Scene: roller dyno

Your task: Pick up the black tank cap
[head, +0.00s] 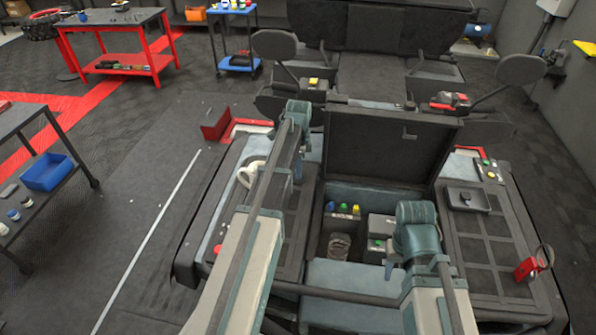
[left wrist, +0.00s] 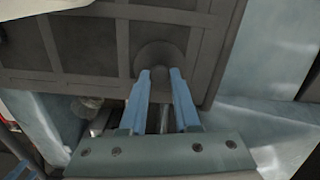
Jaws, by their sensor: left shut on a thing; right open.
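The black tank cap (left wrist: 160,54) shows in the left wrist view as a round dark disc at the edge of a dark ribbed panel (left wrist: 90,50). My left gripper (left wrist: 160,72) has its two blue fingers on either side of the cap's near edge and is shut on it. I cannot tell whether the cap is clear of the panel. In the head view my left arm hides the cap and most of the left gripper. My right gripper (head: 392,262) is open, mostly hidden by its wrist, over the front right of the open bay.
The open bay holds a glass jar (head: 339,246) and bottles with coloured caps (head: 343,209). A raised dark lid (head: 390,150) stands behind it. A black tray (head: 467,200) and a red item (head: 525,268) lie on the right panel. A white looped hose (head: 250,175) is at left.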

